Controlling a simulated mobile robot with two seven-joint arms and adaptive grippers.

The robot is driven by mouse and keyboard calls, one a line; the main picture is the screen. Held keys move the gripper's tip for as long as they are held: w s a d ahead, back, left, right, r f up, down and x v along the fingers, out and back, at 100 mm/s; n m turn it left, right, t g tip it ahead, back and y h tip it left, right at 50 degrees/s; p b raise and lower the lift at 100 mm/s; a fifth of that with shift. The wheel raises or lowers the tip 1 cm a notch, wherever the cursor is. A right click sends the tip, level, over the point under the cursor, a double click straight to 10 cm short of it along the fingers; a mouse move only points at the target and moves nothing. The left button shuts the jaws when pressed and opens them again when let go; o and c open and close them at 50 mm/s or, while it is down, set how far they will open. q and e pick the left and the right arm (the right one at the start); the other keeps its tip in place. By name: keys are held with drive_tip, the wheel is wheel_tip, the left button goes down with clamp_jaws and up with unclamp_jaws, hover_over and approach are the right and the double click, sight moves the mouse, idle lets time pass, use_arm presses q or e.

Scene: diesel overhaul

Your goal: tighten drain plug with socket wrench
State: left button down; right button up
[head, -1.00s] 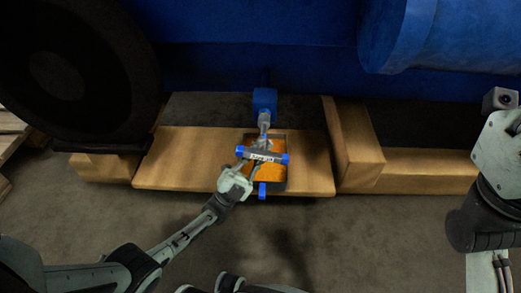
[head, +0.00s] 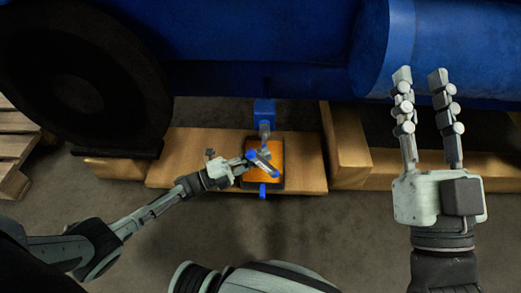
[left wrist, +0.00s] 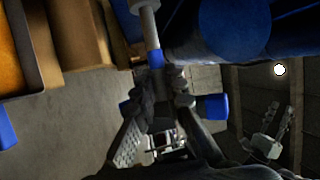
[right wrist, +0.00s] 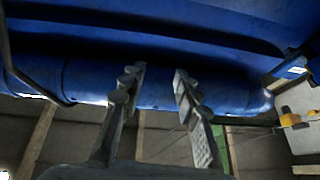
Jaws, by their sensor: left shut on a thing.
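The socket wrench (head: 264,163) has a grey shaft and a crossbar with blue ends. Its shaft runs up to the blue block (head: 264,107) under the engine; the drain plug itself is hidden there, and I cannot tell how the socket sits on it. My left gripper (head: 240,168) is shut on the wrench at its crossbar. In the left wrist view the wrench (left wrist: 150,25) runs up from between the left fingers (left wrist: 160,108), its blue ends on either side. My right gripper (head: 420,78) is open and empty, raised at the right; its fingers also show in the right wrist view (right wrist: 157,80).
A dark pan (head: 280,186) with orange inside stands below the wrench on a wooden board (head: 190,165). A black wheel (head: 75,85) is at the left, wooden beams (head: 347,150) at the right. The blue engine body (head: 230,45) hangs above. The front floor is clear.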

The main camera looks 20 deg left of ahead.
sight(259, 166)
use_arm(q)
drive_tip(key=shift+w+r+m+g+y+p, duration=0.3)
drive_tip(key=shift+g+p, duration=0.2)
drive_tip(key=shift+p, duration=0.15)
drive_tip(key=c, duration=2.1)
unclamp_jaws()
drive_tip(key=shift+c, duration=0.2)
drive_tip(key=shift+s+f, duration=0.1)
clamp_jaws()
use_arm(e)
drive_tip(key=w+d+f+g+h, duration=0.1)
drive_tip(key=d+f+g+h, duration=0.1)
drive_tip(key=f, duration=0.5)
drive_tip(key=w+d+f+g+h, duration=0.1)
drive_tip(key=d+f+g+h, duration=0.1)
drive_tip(key=f+g, duration=0.3)
wheel_tip(259, 166, down, 4)
drive_tip(key=shift+r+g, duration=0.25)
drive_tip(key=shift+g, duration=0.05)
use_arm(q)
drive_tip(key=shift+s, duration=0.1)
